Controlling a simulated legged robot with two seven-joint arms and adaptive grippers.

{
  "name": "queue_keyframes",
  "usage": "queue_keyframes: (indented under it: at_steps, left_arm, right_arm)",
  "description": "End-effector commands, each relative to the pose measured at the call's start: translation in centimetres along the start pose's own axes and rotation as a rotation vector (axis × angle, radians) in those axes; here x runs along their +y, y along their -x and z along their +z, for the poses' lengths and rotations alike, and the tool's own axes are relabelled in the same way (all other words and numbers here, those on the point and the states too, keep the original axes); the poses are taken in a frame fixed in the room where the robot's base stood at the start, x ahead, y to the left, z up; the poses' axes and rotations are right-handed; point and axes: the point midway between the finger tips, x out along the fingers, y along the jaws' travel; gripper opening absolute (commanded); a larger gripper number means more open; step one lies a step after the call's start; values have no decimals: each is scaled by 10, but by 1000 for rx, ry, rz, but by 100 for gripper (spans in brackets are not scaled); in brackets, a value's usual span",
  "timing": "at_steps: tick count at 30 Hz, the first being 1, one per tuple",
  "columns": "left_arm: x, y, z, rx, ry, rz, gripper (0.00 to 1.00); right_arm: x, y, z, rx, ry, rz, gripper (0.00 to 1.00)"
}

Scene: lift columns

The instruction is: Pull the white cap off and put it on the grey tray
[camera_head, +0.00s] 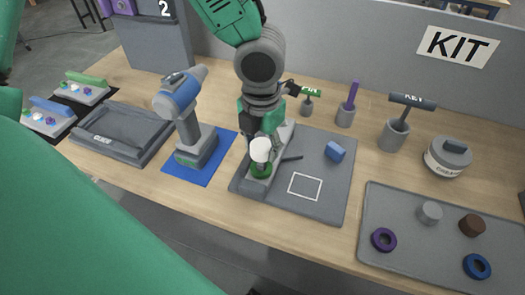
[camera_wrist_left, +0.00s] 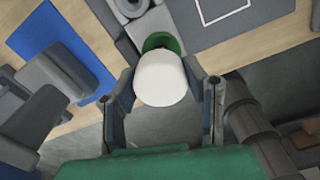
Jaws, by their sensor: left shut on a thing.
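The white cap (camera_head: 261,150) is upright, directly above a green round body (camera_head: 261,171) in a grey holder (camera_head: 254,187). I cannot tell whether cap and green body still touch. My left gripper (camera_head: 262,139) comes from above and is shut on the cap. In the left wrist view the cap (camera_wrist_left: 162,78) sits between the two fingers, with part of the green body (camera_wrist_left: 160,42) showing beyond it. A grey tray (camera_head: 405,235) lies at the right front, holding a grey cap, a brown cap and two rings. My right gripper is not in view.
The holder stands on a grey board (camera_head: 325,205) with a white square outline and a blue block (camera_head: 335,152). A drill (camera_head: 190,120) stands left on a blue mat (camera_head: 207,170). Another dark tray (camera_head: 115,150) is farther left.

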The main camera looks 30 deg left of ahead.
Motion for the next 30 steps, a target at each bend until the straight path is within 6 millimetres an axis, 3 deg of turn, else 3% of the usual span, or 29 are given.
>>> queue_keyframes:
  at_steps: [3,10,30]
  left_arm:
    - [0,30,1,-5,1,-3,13]
    - [0,63,1,-1,0,-1,13]
    - [0,76,0,2,-1,1,13]
  right_arm:
    - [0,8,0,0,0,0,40]
    - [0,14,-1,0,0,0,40]
    - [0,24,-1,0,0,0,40]
